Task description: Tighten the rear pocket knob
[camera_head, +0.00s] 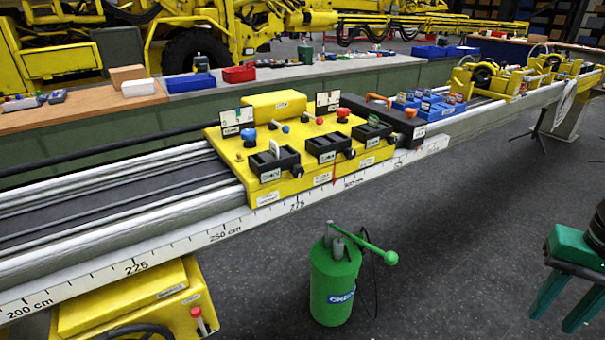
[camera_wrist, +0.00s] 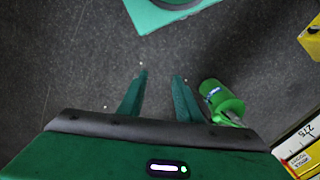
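A yellow carriage (camera_head: 262,198) sits on the long grey boom rail. Three black pockets stand along its front edge: a near-left one (camera_head: 272,163), a middle one (camera_head: 322,148) and a right one (camera_head: 366,133). Each has a dark round knob on its right side: left knob (camera_head: 297,171), middle knob (camera_head: 350,153), right knob (camera_head: 391,139). I cannot tell which pocket is the rear one, or how tight any knob is. My gripper (camera_head: 553,319) is at the far right, well apart from the carriage. The wrist view shows my gripper (camera_wrist: 160,76) open and empty, pointing over the floor.
A green canister (camera_head: 334,285) with a pump handle stands on the floor before the rail; it also shows in the wrist view (camera_wrist: 222,101). Red and blue knobs and upright plates top the carriage.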

